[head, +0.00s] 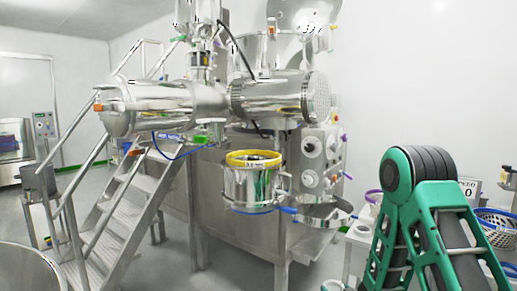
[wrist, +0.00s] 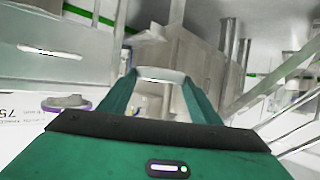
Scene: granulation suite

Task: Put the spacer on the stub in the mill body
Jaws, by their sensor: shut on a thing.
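My gripper (wrist: 160,82) shows in the wrist view, its two green fingers closed on a pale grey ring-like piece, which I take to be the spacer (wrist: 161,73). The piece lies across the fingertips, seen nearly edge-on. In the head view, a round steel vessel with a yellow rim, possibly the mill body (head: 252,187), hangs at the middle in front of the large machine. I cannot make out a stub inside it. In the head view only my green arm shows at the right; my gripper and the spacer are not visible there.
The large steel machine (head: 270,98) fills the middle, with metal stairs (head: 128,190) at its left. A control panel with knobs (head: 322,165) is right of the vessel. A perforated basket (head: 497,228) is at the far right. A purple-rimmed item (wrist: 66,104) shows left in the wrist view.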

